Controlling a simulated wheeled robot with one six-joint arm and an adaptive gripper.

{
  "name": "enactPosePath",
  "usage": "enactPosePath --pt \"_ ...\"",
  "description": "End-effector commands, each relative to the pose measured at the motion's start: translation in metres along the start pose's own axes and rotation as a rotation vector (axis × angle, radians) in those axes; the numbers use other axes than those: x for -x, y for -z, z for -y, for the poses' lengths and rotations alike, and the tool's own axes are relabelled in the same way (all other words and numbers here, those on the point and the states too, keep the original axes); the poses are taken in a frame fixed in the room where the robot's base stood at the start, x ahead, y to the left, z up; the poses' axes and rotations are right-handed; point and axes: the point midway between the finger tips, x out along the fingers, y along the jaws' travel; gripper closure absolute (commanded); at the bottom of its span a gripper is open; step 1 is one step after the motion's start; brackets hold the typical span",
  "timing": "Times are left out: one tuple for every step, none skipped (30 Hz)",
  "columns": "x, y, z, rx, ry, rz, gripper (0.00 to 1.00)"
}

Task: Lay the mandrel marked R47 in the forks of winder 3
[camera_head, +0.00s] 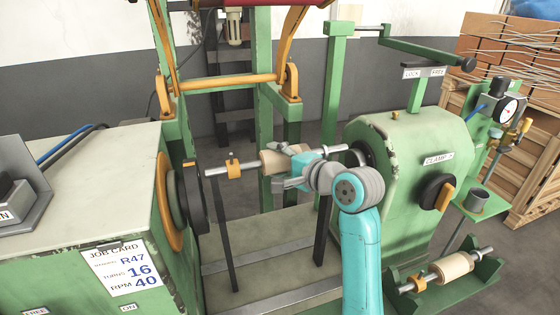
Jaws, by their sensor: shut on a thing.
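A mandrel (270,163), a steel rod with a pale wooden barrel and an orange collar (234,168), is held level across the winder. No mark on it can be read. My gripper (291,166) is shut on it near the barrel's right side and hides part of it. The winder has two dark upright fork posts (226,240), the right one (322,230) partly behind my arm. The rod's left end is at the left post's top; I cannot tell whether it touches. The rod's right end is near the right housing (405,160). No winder number is visible.
A job card (120,268) on the left housing reads R47, 16, RPM 40. Another mandrel (450,268) lies on a green rack (487,272) at lower right. A lever labelled LOCK and FREE (425,55) and a CLAMP knob (436,192) are on the right.

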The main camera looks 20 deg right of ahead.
Motion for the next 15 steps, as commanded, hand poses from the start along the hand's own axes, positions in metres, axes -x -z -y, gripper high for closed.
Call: enactPosePath --pt "-0.004 0.001 0.000 0.000 0.001 0.001 1.00" --pt "-0.006 0.002 -0.001 0.000 0.001 0.001 1.00" --pt "-0.006 0.002 -0.005 -0.001 0.001 0.000 1.00" --pt "-0.006 0.003 -0.008 -0.001 0.001 0.000 1.00" --pt "-0.007 0.003 -0.010 0.000 0.000 0.000 1.00" --pt "-0.007 0.003 -0.013 0.000 0.000 0.000 1.00" --pt "-0.008 0.003 -0.016 0.000 0.000 0.000 1.00" --pt "-0.008 0.003 -0.018 0.000 0.000 0.000 1.00" --pt "-0.009 0.004 -0.021 0.000 0.001 0.000 1.00" --pt "-0.009 0.004 -0.023 -0.001 0.001 0.000 1.00" --pt "-0.010 0.004 -0.026 -0.001 0.001 -0.001 1.00" --pt "-0.011 0.004 -0.029 -0.001 0.001 -0.001 1.00" --pt "-0.011 0.005 -0.031 0.000 0.001 0.000 1.00" --pt "-0.012 0.005 -0.033 0.000 0.001 0.000 1.00" --pt "-0.012 0.005 -0.036 0.001 0.001 0.000 1.00"
